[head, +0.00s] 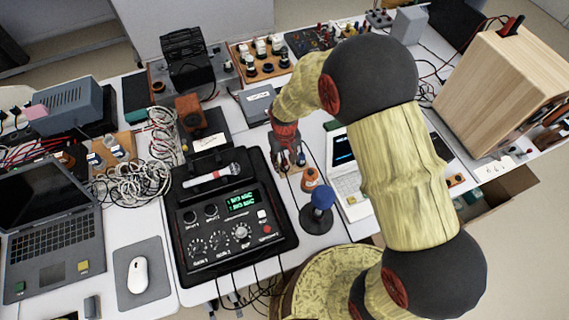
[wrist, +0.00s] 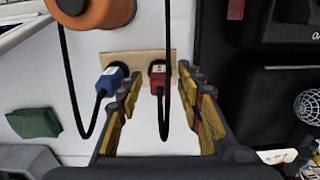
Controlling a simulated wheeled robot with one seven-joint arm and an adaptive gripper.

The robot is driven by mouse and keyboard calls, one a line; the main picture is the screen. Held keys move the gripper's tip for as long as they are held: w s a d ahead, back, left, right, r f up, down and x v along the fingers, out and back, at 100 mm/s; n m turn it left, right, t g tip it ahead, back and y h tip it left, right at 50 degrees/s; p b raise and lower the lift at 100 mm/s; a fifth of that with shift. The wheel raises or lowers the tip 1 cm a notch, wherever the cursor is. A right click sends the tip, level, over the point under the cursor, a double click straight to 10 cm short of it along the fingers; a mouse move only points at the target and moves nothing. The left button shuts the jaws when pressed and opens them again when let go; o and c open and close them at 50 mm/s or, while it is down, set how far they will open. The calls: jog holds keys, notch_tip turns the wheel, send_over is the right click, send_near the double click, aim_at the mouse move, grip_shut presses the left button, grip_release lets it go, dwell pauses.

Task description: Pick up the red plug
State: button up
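The red plug (wrist: 157,83) sits upright on a small wooden board (wrist: 137,60) in the wrist view, with a black cable looping from it. A blue plug (wrist: 109,80) sits on the same board just left of it, close by my left finger. My gripper (wrist: 160,76) is open, with one finger on each side of the red plug and a visible gap on both sides. In the head view my gripper (head: 287,158) is low over the table, right of the black mixer box, and hides most of the board. I cannot make out the red plug there.
An orange spool-like object (head: 310,179) and a blue-topped microphone (head: 322,198) stand close to my gripper. The black control box (head: 185,250) with a silver microphone (head: 212,177) is to the left. A white laptop (head: 350,187) is to the right. Cables hang around the plugs.

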jog(key=c, duration=0.9)
jog(key=shift+r, duration=0.15)
